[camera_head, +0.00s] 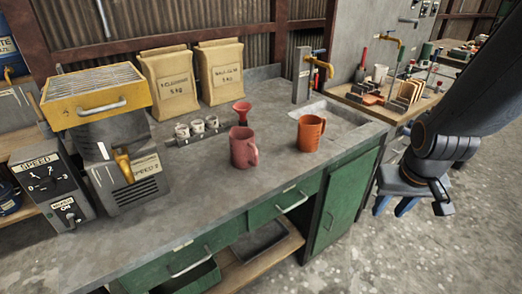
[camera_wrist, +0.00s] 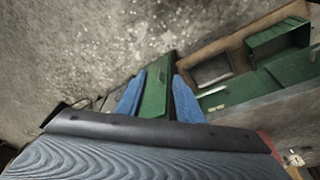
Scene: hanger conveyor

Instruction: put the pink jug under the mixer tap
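The pink jug (camera_head: 243,148) stands upright on the grey bench top, its handle toward the right. The machine with a yellow hopper (camera_head: 97,97) at the left has a yellow tap (camera_head: 123,166) low on its front. Another tap (camera_head: 319,66), yellow and red with a blue handle, sits on a grey post by the sink. Which one is the mixer tap is not labelled clearly. My gripper (camera_head: 394,206) hangs beyond the bench's right end, far from the jug. Its blue fingers stand apart and empty in the wrist view (camera_wrist: 157,95).
An orange jug (camera_head: 309,133) stands right of the pink one, near the sink (camera_head: 340,116). A red funnel (camera_head: 242,112), small cups (camera_head: 197,126) and two paper sacks (camera_head: 180,82) stand behind. The front bench top is clear. A drawer (camera_head: 187,277) is open below.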

